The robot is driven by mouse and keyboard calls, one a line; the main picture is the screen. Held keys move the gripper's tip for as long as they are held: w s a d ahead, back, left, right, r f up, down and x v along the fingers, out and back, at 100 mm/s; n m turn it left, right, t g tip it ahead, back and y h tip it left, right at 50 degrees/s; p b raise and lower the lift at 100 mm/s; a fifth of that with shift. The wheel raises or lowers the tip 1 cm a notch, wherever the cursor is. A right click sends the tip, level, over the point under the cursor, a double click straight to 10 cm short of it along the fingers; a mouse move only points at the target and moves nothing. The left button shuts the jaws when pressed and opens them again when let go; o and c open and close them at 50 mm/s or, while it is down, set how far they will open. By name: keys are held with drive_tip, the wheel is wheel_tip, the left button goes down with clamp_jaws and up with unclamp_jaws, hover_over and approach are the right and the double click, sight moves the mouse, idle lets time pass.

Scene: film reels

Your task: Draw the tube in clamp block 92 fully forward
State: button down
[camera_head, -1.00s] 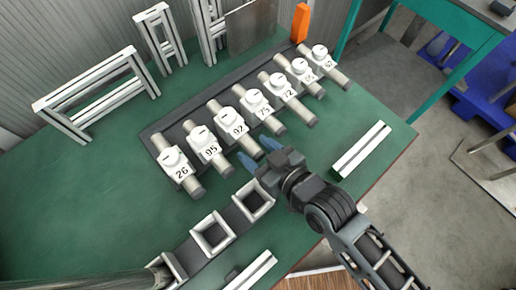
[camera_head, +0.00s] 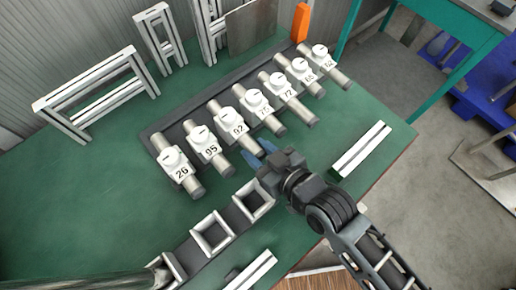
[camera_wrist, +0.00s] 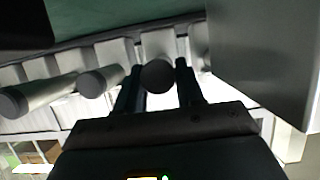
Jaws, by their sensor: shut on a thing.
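Clamp block 92 (camera_head: 236,124) is a white block with a round knob, third from the left in a slanted row of like blocks. Its grey tube (camera_head: 250,143) runs through it and sticks out at the front. My gripper (camera_head: 259,154) is at the tube's front end, with its blue fingers on either side. In the wrist view the tube's dark round end (camera_wrist: 158,76) sits between the two fingers, and my gripper (camera_wrist: 160,88) is shut on it. Part of the tube's front end is hidden by the fingers in the head view.
Block 95 (camera_head: 207,143) and block 75 (camera_head: 260,103) stand close on either side, with their own tubes sticking out. White square frames (camera_head: 211,235) lie in front on a dark strip. A white bar (camera_head: 361,150) lies at right.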

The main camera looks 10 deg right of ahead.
drive_tip(key=shift+s+d, duration=0.65)
drive_tip(key=shift+s, duration=0.3)
drive_tip(key=c, duration=0.8)
unclamp_jaws()
drive_tip(key=shift+a, duration=0.1)
drive_tip(key=shift+w+a, duration=0.6)
drive_tip(key=shift+w, duration=0.35)
drive_tip(key=s+d+r+m+t+h+p, duration=0.1)
drive_tip(key=s+d+r+m+h, duration=0.1)
drive_tip(key=s+d+r, duration=0.3)
drive_tip(key=s+d+r+m+t+h+p, duration=0.1)
drive_tip(key=s+d+r+m+h, duration=0.1)
drive_tip(key=s+d+r, duration=0.4)
drive_tip(key=s+d+r+m+t+h+p, duration=0.1)
drive_tip(key=s+d+r, duration=0.4)
drive_tip(key=s, duration=0.6)
drive_tip(key=shift+s+d+r+m+h, duration=0.2)
drive_tip(key=shift+d+h, duration=0.15)
drive_tip(key=shift+d, duration=0.05)
drive_tip(key=shift+s+d+r+m+h, duration=0.15)
drive_tip(key=shift+d+r+m+h, duration=0.05)
drive_tip(key=shift+d+h, duration=0.2)
